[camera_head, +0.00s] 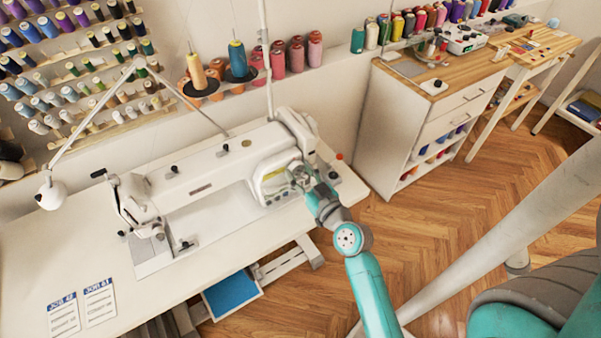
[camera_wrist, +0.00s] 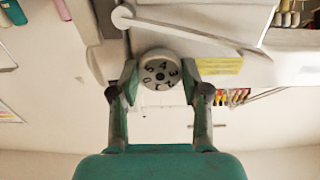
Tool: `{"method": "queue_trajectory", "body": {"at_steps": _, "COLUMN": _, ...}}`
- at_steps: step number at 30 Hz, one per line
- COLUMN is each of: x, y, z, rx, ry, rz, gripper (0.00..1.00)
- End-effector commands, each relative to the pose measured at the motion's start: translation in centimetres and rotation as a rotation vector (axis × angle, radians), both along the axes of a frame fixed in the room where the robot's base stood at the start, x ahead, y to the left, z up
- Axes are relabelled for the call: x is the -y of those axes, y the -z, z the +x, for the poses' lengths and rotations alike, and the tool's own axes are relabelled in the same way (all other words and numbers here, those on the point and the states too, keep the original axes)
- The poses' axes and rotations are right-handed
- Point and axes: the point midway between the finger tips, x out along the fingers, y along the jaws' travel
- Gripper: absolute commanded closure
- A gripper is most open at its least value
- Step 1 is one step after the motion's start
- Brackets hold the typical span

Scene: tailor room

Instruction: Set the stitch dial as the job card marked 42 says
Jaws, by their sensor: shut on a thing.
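The white sewing machine (camera_head: 210,170) stands on the white table, with its control end at the right. The round grey stitch dial (camera_wrist: 160,70) sits between my fingertips in the wrist view, with 5, 4 and 3 on its upper part and 0 at its left. My gripper (camera_wrist: 160,76) is shut on the dial from both sides; in the head view the gripper (camera_head: 302,178) is at the machine's right end and hides the dial. Two job cards lie at the table's front left: the left card (camera_head: 63,316) seems headed 42, the right card (camera_head: 98,303) has another heading. Their smaller lines are too small to read.
A white lamp (camera_head: 52,190) on a thin arm reaches over the table's left. Thread spools (camera_head: 290,55) line the wall. A white cabinet (camera_head: 430,110) stands at the right. A yellow label (camera_wrist: 219,66) is beside the dial. Wooden floor lies open between table and cabinet.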

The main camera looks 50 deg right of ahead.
Motion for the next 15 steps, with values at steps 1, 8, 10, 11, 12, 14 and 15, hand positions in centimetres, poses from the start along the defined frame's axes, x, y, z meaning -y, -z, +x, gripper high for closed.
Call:
{"method": "queue_trajectory", "body": {"at_steps": 1, "x": -0.03, "y": 0.01, "z": 0.0, "rx": 0.011, "ry": 0.0, "rz": 0.038, "gripper": 0.89}}
{"method": "queue_trajectory", "body": {"at_steps": 8, "x": -0.06, "y": 0.0, "z": 0.01, "rx": 0.072, "ry": 0.0, "rz": 0.249, "gripper": 0.89}}
{"method": "queue_trajectory", "body": {"at_steps": 10, "x": -0.06, "y": 0.0, "z": 0.01, "rx": 0.09, "ry": 0.0, "rz": 0.313, "gripper": 0.89}}
{"method": "queue_trajectory", "body": {"at_steps": 11, "x": -0.07, "y": 0.0, "z": 0.01, "rx": 0.098, "ry": 0.0, "rz": 0.34, "gripper": 0.89}}
{"method": "queue_trajectory", "body": {"at_steps": 12, "x": -0.07, "y": 0.0, "z": 0.01, "rx": 0.109, "ry": 0.0, "rz": 0.378, "gripper": 0.89}}
{"method": "queue_trajectory", "body": {"at_steps": 14, "x": -0.08, "y": -0.01, "z": 0.01, "rx": 0.124, "ry": 0.0, "rz": 0.431, "gripper": 0.89}}
{"method": "queue_trajectory", "body": {"at_steps": 15, "x": -0.09, "y": -0.01, "z": 0.02, "rx": 0.135, "ry": 0.0, "rz": 0.469, "gripper": 0.89}}
